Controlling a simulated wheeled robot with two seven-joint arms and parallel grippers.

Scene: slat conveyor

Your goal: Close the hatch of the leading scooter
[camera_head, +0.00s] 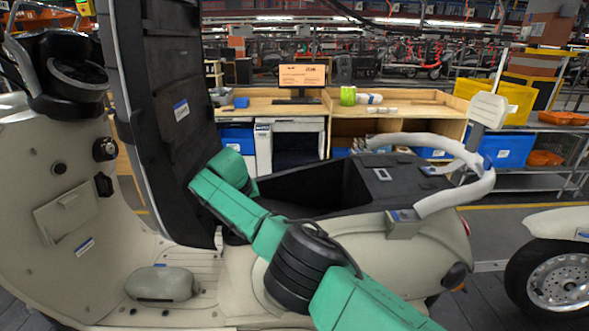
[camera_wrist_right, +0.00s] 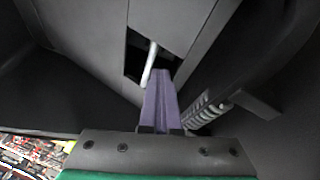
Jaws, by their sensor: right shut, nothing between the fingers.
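The cream scooter (camera_head: 50,140) fills the left and middle of the head view. Its black hatch (camera_head: 165,60) stands upright, open above the dark storage opening (camera_head: 305,190). My right arm crosses the scooter from the lower right, with its far end close to the hatch's lower right edge. My right gripper is hidden in the head view. In the right wrist view my right gripper (camera_wrist_right: 161,82) has its purple fingers together and empty, amid dark panels. A pale rod and a ribbed dark part (camera_wrist_right: 205,112) are close by; contact cannot be told. My left gripper is not in view.
The rear of the seat (camera_head: 405,175) carries a white-wrapped grab rail (camera_head: 455,190). Another scooter's wheel (camera_head: 555,280) stands at the right. Behind are a wooden workbench (camera_head: 400,118) with a monitor (camera_head: 302,77) and a shelf with blue bins (camera_head: 508,150).

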